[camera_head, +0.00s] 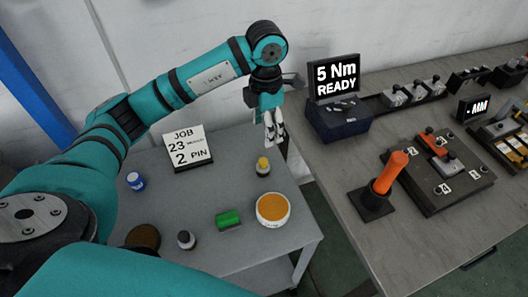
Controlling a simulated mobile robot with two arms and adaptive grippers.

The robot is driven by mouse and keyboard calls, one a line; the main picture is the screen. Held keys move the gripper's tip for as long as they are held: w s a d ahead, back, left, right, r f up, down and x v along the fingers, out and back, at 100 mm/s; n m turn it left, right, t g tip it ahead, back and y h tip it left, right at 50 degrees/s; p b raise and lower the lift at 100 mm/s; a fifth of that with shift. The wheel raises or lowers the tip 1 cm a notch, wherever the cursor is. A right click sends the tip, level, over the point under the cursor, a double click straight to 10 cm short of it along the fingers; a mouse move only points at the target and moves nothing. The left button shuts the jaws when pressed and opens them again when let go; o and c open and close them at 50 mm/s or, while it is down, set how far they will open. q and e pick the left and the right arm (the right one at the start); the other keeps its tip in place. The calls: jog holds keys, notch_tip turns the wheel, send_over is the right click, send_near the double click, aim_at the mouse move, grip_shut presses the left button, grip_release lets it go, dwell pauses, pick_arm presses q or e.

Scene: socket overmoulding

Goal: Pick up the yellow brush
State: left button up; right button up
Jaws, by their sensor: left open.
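A small item with a yellow top (263,163) stands upright near the right edge of the grey side table (215,185). It is the only yellow-topped thing I can make out, and it is too small to tell for sure that it is the yellow brush. My left gripper (275,137) hangs fingers down, just above and slightly right of it in the picture. The fingers are open with nothing seen between them, apart from the yellow-topped item. My right gripper is not in view.
On the side table are a white-rimmed dish with orange contents (272,209), a green block (228,219), a dark-capped jar (186,240), a blue jar (136,181), a dark round item (143,239) and a job sign (187,147). A workbench (335,170) with fixtures adjoins on the right.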

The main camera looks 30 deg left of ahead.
pick_arm(q)
jog(key=p, duration=0.1)
send_near(264, 167)
jog(key=shift+w+a+f, duration=0.1)
jog(key=shift+w+f, duration=0.35)
jog(key=shift+w, duration=0.1)
notch_tip(264, 167, down, 6)
jog(key=shift+w+r+p, duration=0.1)
jog(key=shift+r+p, duration=0.1)
jog(key=shift+p, duration=0.3)
jog(key=shift+f, duration=0.15)
jog(key=shift+a+f, duration=0.1)
jog(key=shift+f, duration=0.2)
jog(key=f, duration=0.1)
jog(key=f+p, duration=0.1)
jog(key=f, duration=0.1)
jog(key=shift+a+f, duration=0.2)
jog(key=shift+f, duration=0.6)
jog(key=c, duration=1.3)
jog(key=shift+o, duration=0.2)
notch_tip(264, 167, up, 9)
jog(key=shift+b, duration=0.5)
jog(key=shift+r, duration=0.55)
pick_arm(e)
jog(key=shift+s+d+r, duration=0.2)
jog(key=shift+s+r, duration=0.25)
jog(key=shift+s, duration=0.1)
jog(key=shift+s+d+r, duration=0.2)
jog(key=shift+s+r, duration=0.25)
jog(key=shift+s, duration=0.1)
